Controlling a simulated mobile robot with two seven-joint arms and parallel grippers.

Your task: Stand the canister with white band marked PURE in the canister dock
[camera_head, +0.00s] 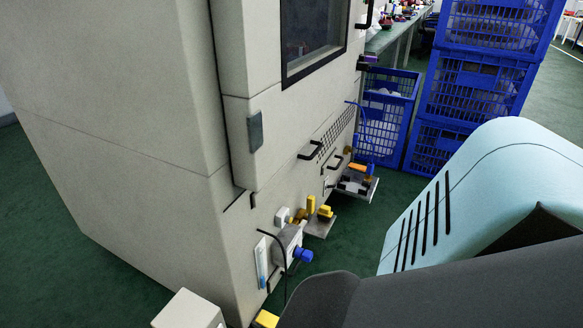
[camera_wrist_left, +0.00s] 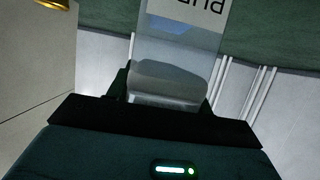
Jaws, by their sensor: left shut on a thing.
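In the left wrist view a clear canister (camera_wrist_left: 180,45) with a white band stands out between the fingers of my left gripper (camera_wrist_left: 166,98). The gripper is shut on it. Black letters on the band are upside down and cut off by the top edge; the visible part fits PURE. The canister's far end is out of frame. Neither the canister nor my grippers can be made out in the head view. I cannot identify the canister dock in either view.
A large beige machine (camera_head: 130,130) fills the left of the head view, with fittings, a blue knob (camera_head: 303,254) and small shelves low on its side. Blue crates (camera_head: 475,85) are stacked behind. Green floor (camera_head: 345,235) shows between the machine and my body.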

